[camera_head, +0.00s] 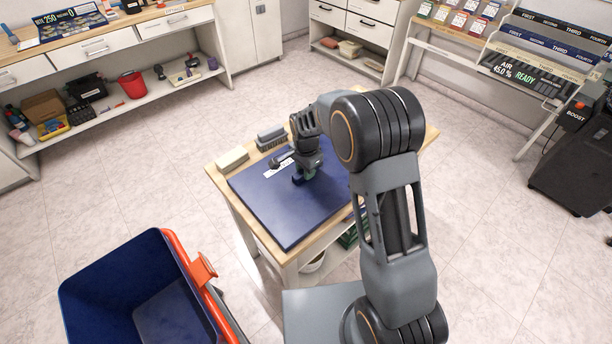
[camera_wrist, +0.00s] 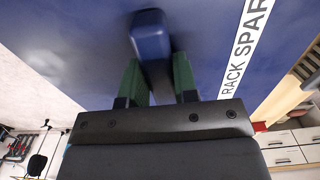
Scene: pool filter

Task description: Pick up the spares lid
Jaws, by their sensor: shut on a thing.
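The spares lid (camera_head: 285,220) is a flat dark blue panel covering most of the small wooden table's top. It bears a white label strip, partly readable as "RACK SPAR" in the wrist view, where the lid's blue surface (camera_wrist: 75,35) fills the upper part. A blue handle block (camera_wrist: 152,38) stands on the lid. My gripper (camera_head: 304,175) is above the middle of the lid, with its green fingers (camera_wrist: 157,70) on either side of the handle, shut on it. The lid looks flat; I cannot tell whether it is clear of the table.
A cream block (camera_head: 232,159) and a grey brush (camera_head: 270,138) lie at the table's back edge. A blue bin with an orange rim (camera_head: 180,250) stands front left. Workbenches line the back, with a red bucket (camera_head: 133,85) on a shelf.

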